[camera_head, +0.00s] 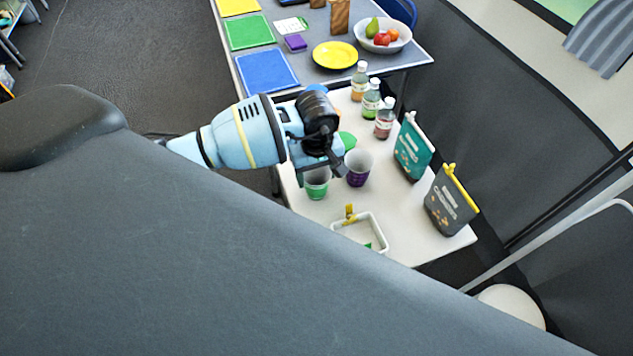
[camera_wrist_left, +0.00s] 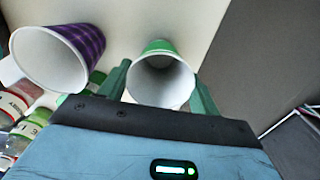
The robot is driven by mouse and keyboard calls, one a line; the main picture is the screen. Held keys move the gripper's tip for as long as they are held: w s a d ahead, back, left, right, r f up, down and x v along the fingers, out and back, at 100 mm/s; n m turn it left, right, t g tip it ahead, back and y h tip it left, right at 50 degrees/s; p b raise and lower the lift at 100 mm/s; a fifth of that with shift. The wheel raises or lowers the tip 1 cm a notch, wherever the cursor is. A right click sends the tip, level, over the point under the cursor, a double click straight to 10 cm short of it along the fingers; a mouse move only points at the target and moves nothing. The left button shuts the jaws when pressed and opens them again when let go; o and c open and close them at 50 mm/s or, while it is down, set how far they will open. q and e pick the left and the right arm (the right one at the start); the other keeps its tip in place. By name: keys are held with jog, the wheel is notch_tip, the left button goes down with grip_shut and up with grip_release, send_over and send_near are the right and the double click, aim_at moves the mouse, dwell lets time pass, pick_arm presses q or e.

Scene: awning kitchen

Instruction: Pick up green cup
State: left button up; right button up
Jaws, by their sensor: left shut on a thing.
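The green cup (camera_head: 317,184) is at the left edge of the white table in the head view, under my left gripper (camera_head: 322,166). In the left wrist view the green cup (camera_wrist_left: 160,78) lies between the two green fingers of my left gripper (camera_wrist_left: 162,92), its white inside facing the camera. The left gripper is shut on the cup. Whether the cup's base touches the table cannot be told. A purple cup (camera_head: 358,168) stands just to the right; it also shows in the left wrist view (camera_wrist_left: 58,55). My right gripper is not in view.
Several bottles (camera_head: 372,98) stand at the back of the white table (camera_head: 398,221). A teal bag (camera_head: 412,150) and a dark bag (camera_head: 449,203) stand on its right. A white bin (camera_head: 371,231) is at the front. Beyond, a grey table holds a fruit bowl (camera_head: 383,42) and a yellow plate (camera_head: 335,55).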

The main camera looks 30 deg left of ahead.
pick_arm(q)
jog(key=shift+r, duration=0.1)
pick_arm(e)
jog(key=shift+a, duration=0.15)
pick_arm(q)
jog(key=shift+r, duration=0.6)
jog(key=s+a+r+b, duration=0.2)
jog(key=s+a+r, duration=0.1)
jog(key=s+a, duration=0.8)
jog(key=shift+s+a+r, duration=0.15)
jog(key=shift+r, duration=0.15)
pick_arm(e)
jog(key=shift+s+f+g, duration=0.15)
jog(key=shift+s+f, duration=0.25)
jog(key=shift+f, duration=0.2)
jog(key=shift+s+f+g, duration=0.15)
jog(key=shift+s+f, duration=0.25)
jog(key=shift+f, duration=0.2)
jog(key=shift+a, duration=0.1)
